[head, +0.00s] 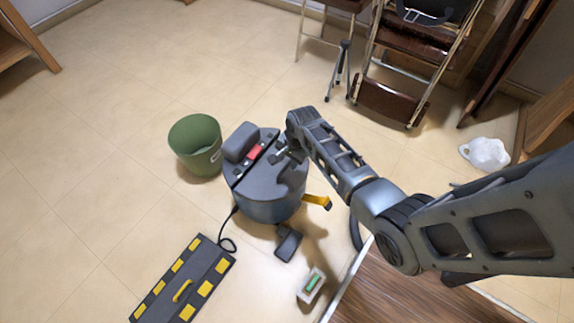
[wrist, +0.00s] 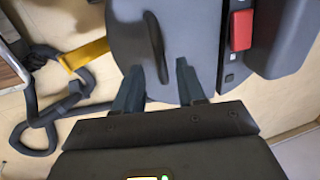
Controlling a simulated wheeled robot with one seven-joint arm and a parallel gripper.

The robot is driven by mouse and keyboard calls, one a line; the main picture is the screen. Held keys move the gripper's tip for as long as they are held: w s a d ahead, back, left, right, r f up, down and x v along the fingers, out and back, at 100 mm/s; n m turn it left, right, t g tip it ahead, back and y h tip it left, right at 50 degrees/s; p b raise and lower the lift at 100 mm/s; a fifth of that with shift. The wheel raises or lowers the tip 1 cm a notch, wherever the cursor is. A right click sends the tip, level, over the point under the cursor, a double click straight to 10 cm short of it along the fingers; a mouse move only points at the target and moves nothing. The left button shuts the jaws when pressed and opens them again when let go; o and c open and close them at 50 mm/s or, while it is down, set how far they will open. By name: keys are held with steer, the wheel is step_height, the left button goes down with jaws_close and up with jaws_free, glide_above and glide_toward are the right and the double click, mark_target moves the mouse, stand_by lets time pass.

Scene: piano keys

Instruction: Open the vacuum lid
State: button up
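The vacuum (head: 268,207) stands on the floor in the middle of the head view, a blue-grey drum with a grey lid (head: 262,181) on top. The lid fills the upper middle of the wrist view (wrist: 194,28). A dark raised ridge or handle (wrist: 155,45) runs along the lid. A red latch or switch (head: 255,152) sits beside a raised grey block; it also shows in the wrist view (wrist: 241,30). My gripper (wrist: 159,66) is open over the lid, its fingers on either side of the ridge's lower end. Contact with it cannot be told. In the head view my gripper (head: 282,152) is partly hidden.
A green bin (head: 196,146) stands close left of the vacuum. A dark hose (wrist: 48,120) and yellow strap (wrist: 84,54) lie beside the vacuum. Folding chairs (head: 393,103) stand behind. Left floor is clear.

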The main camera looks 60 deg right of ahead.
mark_target(281, 168)
steer(key=shift+w+f+b, duration=0.15)
steer(key=shift+f+b, duration=0.05)
steer(key=shift+f, duration=0.55)
steer(key=shift+w+f+b, duration=0.15)
steer(key=shift+f+b, duration=0.05)
steer(key=shift+f, duration=0.5)
steer(key=shift+c, duration=0.2)
jaws_close()
